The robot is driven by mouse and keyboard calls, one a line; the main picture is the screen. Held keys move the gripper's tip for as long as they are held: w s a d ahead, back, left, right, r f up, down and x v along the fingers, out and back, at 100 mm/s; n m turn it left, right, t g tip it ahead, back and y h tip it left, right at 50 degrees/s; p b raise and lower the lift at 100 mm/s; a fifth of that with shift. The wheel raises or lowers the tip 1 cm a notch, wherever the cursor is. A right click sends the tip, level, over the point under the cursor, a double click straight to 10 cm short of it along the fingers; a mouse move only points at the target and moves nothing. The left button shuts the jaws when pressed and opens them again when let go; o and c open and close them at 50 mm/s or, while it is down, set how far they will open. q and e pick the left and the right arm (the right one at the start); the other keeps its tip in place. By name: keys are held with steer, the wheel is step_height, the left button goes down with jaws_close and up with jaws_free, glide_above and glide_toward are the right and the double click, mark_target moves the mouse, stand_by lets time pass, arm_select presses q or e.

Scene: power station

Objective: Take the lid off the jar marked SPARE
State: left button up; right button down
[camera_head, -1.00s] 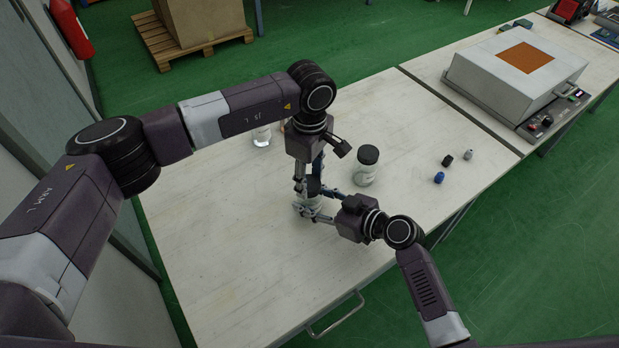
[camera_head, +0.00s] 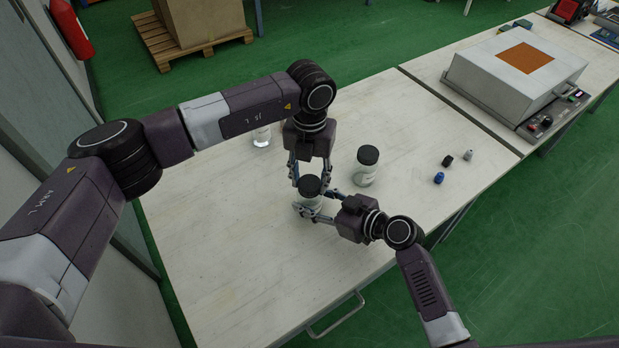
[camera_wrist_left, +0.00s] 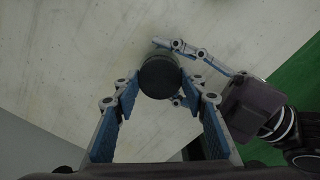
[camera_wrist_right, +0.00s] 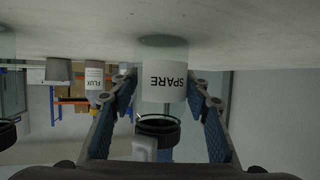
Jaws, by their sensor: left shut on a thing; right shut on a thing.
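The clear jar marked SPARE (camera_wrist_right: 165,85) appears upside down in the right wrist view, its white label facing that camera. My right gripper (camera_head: 311,207) is shut around the jar's body from the right, near the table top. The dark round lid (camera_head: 311,185) shows at the top of the jar. My left gripper (camera_head: 309,178) points down from above and is shut on the lid. The left wrist view shows the lid (camera_wrist_left: 160,76) between its two fingers. I cannot tell whether the lid is loose on the jar.
A second jar with a black lid (camera_head: 367,165) stands close behind and to the right. Another clear container (camera_head: 262,136) stands behind the left arm. Small blue (camera_head: 439,178), black and grey pieces lie at right. The table's (camera_head: 230,260) front left is clear.

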mark_target(309, 183)
arm_select(q)
steer(key=n, duration=1.4)
steer(key=shift+n, duration=0.3)
steer(key=shift+r, duration=0.1)
steer(key=shift+r, duration=0.2)
steer(key=shift+r, duration=0.9)
steer(key=shift+r, duration=2)
arm_select(e)
steer(key=c, duration=1)
jaws_free()
